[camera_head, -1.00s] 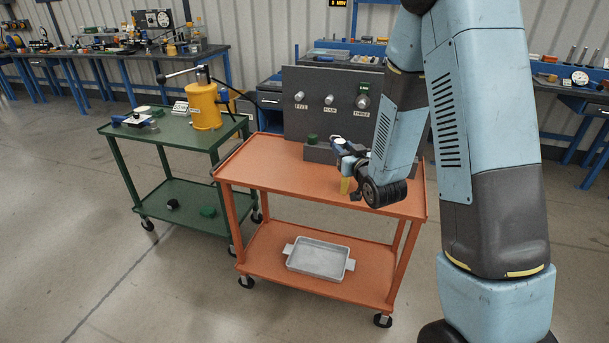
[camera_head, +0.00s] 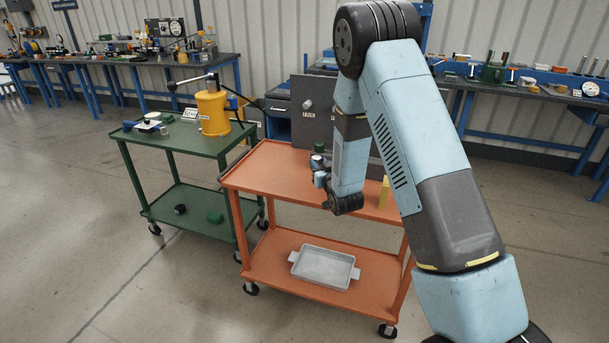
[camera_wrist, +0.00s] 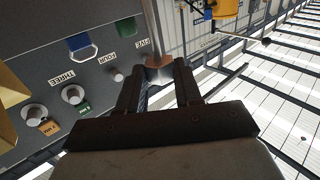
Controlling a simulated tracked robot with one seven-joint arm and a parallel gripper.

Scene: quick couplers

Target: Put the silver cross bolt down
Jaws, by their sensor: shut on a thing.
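The silver cross bolt (camera_wrist: 152,32) shows in the wrist view as a bright metal rod. It runs up from between the fingers, with a copper-toned patch at its lower end. My gripper (camera_wrist: 158,68) is shut on it; the fingers hide part of the gripped end. In the head view my gripper (camera_head: 321,178) hangs over the orange cart's top (camera_head: 262,172), left of my forearm. I cannot make out the bolt there. The grey panel (camera_wrist: 60,75) with round fittings labelled FIVE, FOUR and THREE fills the left of the wrist view, upside down.
A yellow block (camera_head: 384,194) stands on the orange cart. A grey tray (camera_head: 325,268) lies on its lower shelf. The green cart (camera_head: 180,140) at left carries a yellow press (camera_head: 212,112). The orange top's left part looks clear.

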